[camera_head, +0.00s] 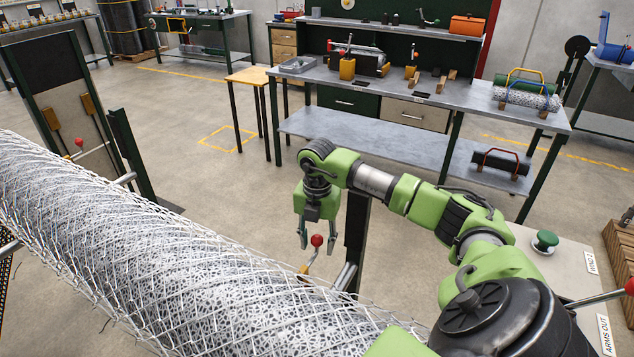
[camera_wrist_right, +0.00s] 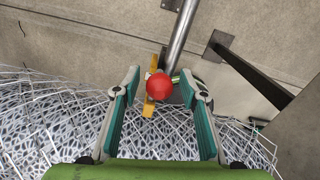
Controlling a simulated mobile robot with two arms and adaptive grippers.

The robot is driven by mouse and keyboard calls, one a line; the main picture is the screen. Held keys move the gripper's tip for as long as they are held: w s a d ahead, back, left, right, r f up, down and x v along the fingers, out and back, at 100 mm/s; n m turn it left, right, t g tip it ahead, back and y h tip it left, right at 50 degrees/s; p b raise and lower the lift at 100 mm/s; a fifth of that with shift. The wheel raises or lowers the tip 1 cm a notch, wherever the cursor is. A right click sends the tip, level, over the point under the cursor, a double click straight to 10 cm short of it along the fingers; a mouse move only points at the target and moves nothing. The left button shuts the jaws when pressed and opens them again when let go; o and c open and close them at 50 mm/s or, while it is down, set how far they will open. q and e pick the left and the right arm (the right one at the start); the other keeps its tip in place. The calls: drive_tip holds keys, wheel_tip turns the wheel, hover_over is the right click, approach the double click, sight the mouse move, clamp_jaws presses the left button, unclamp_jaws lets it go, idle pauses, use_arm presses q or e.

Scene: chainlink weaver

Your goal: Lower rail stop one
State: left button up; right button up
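A lever with a red ball knob (camera_head: 317,240) and a yellow part at its lower end stands beyond the mesh roll, beside a dark post. My right gripper (camera_head: 317,230) is over it, pointing down, with its fingers apart. In the right wrist view, the red knob (camera_wrist_right: 160,87) shows midway between the open fingertips (camera_wrist_right: 160,72), with no visible contact. I cannot tell whether the knob is level with the tips or a little beyond them. A second red-knobbed lever (camera_head: 79,143) is at the left. My left gripper is not in view.
The long wire mesh roll (camera_head: 150,240) runs across the lower left, close to my right gripper. A dark post (camera_head: 355,240) and a metal rail (camera_wrist_right: 180,45) are near the lever. A workbench (camera_head: 440,100) stands behind. Open floor (camera_head: 230,190) lies between.

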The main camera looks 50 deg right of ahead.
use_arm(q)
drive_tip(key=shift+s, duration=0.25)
use_arm(e)
drive_tip(key=shift+f, duration=0.15)
clamp_jaws()
drive_tip(key=shift+w+a, duration=0.25)
drive_tip(key=shift+w, duration=0.4)
use_arm(q)
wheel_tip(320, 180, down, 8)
drive_tip(key=b, duration=0.8)
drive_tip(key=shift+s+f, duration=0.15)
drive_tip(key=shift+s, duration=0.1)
use_arm(e)
drive_tip(key=w+a+f, duration=0.2)
drive_tip(key=w, duration=0.5)
drive_tip(key=w+a+f, duration=0.2)
drive_tip(key=w+f, duration=0.1)
drive_tip(key=w, duration=0.4)
drive_tip(key=shift+f, duration=0.15)
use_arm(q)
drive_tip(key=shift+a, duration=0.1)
use_arm(e)
drive_tip(key=shift+a, duration=0.1)
